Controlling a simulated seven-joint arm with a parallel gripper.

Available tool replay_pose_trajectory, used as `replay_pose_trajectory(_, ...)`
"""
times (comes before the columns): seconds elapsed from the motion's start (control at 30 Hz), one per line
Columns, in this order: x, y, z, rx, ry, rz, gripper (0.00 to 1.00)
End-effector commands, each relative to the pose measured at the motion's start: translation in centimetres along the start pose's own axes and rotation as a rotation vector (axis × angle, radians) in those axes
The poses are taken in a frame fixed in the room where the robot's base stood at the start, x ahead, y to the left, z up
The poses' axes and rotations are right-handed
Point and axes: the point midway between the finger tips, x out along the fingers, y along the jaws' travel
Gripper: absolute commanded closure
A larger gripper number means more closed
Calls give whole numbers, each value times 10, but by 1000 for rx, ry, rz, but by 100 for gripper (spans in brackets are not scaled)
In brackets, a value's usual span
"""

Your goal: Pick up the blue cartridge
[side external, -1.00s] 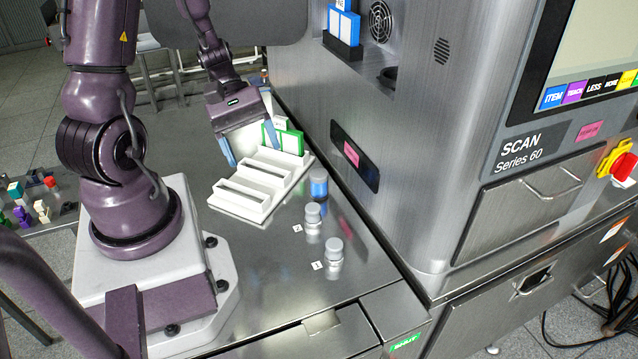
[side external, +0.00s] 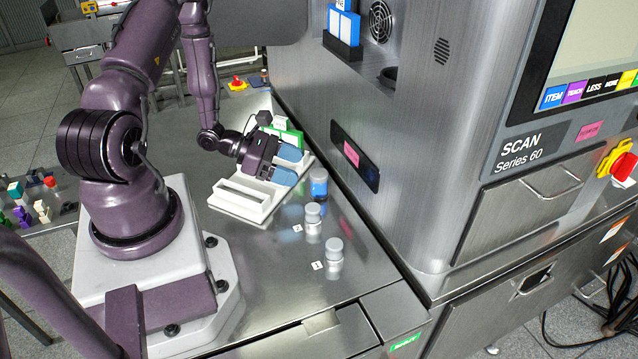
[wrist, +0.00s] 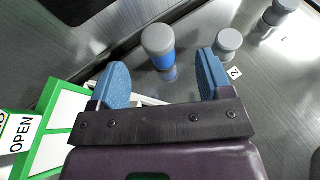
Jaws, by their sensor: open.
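A blue cartridge-shaped block with white panels (side external: 343,25) stands in a dark holder high on the machine's face. A small blue container with a grey cap (side external: 319,184) stands upright on the steel counter; it also shows in the wrist view (wrist: 160,48). My gripper (side external: 293,166) is open and empty, with its blue fingers low and pointing right toward this container. In the wrist view my fingertips (wrist: 162,74) frame the container, which stands beyond them and appears apart from both. The blue block on the machine is out of the wrist view.
A white slotted rack (side external: 243,203) lies under and beside my gripper. A green-and-white block (side external: 285,136) stands at its far end, close to the fingers. Two grey-capped vials (side external: 313,222) (side external: 334,258) stand nearer the front. The machine wall (side external: 355,155) rises at right.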

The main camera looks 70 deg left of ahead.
Motion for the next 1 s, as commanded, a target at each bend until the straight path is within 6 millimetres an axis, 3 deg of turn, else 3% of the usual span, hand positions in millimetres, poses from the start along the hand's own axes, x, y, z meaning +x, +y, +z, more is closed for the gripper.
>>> replay_pose_trajectory(0.27,24,0,1,2,0,-3,28)
replay_pose_trajectory(0.53,61,3,4,2,1,-3,28)
replay_pose_trajectory(0.83,67,3,4,2,1,-1,28)
replay_pose_trajectory(1.0,66,3,4,1,1,-1,64)
